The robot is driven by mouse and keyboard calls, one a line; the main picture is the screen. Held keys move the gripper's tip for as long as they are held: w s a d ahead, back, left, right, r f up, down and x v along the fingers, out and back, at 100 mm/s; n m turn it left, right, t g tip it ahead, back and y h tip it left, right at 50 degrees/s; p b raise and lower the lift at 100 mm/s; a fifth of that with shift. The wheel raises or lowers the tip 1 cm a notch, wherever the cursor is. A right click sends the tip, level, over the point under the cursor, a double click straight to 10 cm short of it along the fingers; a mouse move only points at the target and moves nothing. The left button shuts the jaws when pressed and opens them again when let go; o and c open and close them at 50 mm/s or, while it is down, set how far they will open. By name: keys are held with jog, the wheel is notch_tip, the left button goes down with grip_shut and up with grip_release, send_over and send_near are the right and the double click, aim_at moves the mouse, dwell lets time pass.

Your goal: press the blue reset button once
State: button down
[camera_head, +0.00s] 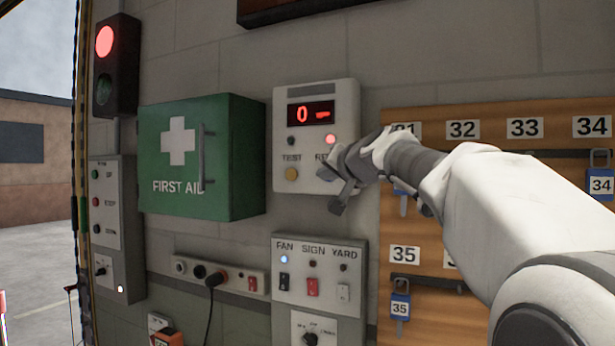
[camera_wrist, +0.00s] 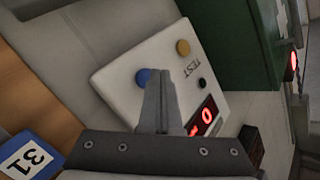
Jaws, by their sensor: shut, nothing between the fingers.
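The white control box (camera_head: 284,100) is on the wall with a red display (camera_head: 311,113) reading "0 -". A yellow button (camera_head: 291,174) sits under the label TEST, and a red lamp (camera_head: 330,139) is lit above a label mostly hidden by my arm. The blue button (camera_wrist: 143,77) shows in the wrist view, left of my gripper's fingertips; in the head view my gripper hides it. My gripper (camera_head: 340,200) is shut and empty in front of the box's lower right. In the wrist view the closed fingers (camera_wrist: 160,80) point at the box beside the blue button; contact cannot be told.
A green first aid cabinet (camera_head: 230,160) juts out left of the box. A switch panel (camera_head: 318,255) with FAN, SIGN and YARD switches is below. A wooden key board (camera_head: 430,125) with numbered hooks is to the right. A socket strip (camera_head: 220,278) with a cable is at lower left.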

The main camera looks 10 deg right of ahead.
jog(key=shift+w+d, duration=0.2)
jog(key=shift+w, duration=0.05)
jog(key=shift+w+d, duration=0.25)
jog(key=shift+w, duration=0.05)
dwell(0.7)
dwell(0.3)
jog(key=shift+s+a+b, duration=0.35)
jog(key=shift+s+a, duration=0.1)
jog(key=shift+s, duration=0.15)
jog(key=shift+s+a, duration=0.1)
jog(key=s+a, duration=0.1)
jog(key=s, duration=0.1)
jog(key=s+a+b, duration=0.1)
jog(key=s, duration=0.1)
jog(key=shift+a, duration=0.4)
jog(key=shift+f, duration=0.1)
dwell(0.4)
